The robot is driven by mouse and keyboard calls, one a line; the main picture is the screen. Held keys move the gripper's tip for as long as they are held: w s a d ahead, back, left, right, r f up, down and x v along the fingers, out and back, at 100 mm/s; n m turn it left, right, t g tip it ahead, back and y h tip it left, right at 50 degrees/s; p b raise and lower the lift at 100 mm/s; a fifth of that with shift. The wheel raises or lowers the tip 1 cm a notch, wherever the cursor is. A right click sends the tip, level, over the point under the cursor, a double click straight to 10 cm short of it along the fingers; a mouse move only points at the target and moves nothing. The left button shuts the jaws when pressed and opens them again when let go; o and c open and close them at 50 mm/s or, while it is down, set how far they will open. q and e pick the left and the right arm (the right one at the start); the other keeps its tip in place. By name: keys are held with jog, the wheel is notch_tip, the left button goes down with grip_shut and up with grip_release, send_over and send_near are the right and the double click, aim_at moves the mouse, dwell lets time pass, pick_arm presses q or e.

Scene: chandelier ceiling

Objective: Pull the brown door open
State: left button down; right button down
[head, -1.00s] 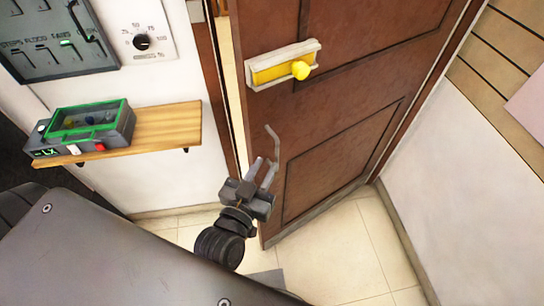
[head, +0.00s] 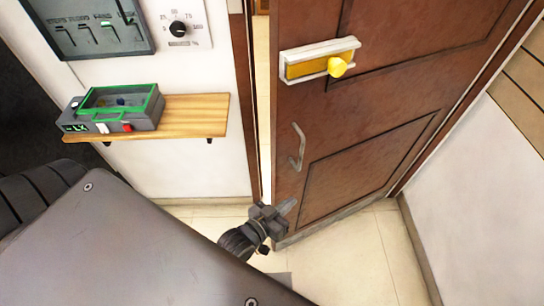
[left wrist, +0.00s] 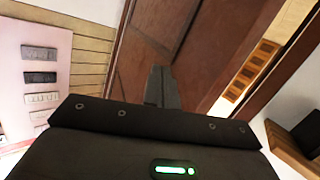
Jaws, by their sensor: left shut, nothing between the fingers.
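The brown door (head: 370,110) stands slightly ajar, with a narrow bright gap along its left edge. In the left wrist view the closed fingers (left wrist: 162,88) point toward the brown door (left wrist: 165,45); the handle is not visible there. My right gripper is out of view.
Left of the door, a wooden shelf (head: 195,117) holds a grey box with a green rim (head: 115,107). Tiled floor (head: 350,260) lies clear before the door.

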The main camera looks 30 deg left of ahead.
pick_arm(q)
jog(key=w+a+f+n+g+h+b, duration=0.1)
jog(key=w+a+f+n+g+b, duration=0.2)
jog(key=a+f, duration=1.05)
jog(key=w+a+r+n+h+b, duration=0.1)
jog(key=a+r+n+h, duration=0.25)
jog(key=r, duration=0.65)
jog(key=w+a+r+n+h+b, duration=0.1)
jog(key=w+a+r+n+h, duration=0.3)
jog(key=r, duration=0.6)
jog(key=w+d+m+p, duration=0.1)
jog(key=w+d+p, duration=0.1)
jog(key=d, duration=0.7)
jog(key=shift+d+f+g+h+p, duration=0.25)
jog(key=shift+g+h+p, duration=0.1)
jog(key=shift+p, duration=0.35)
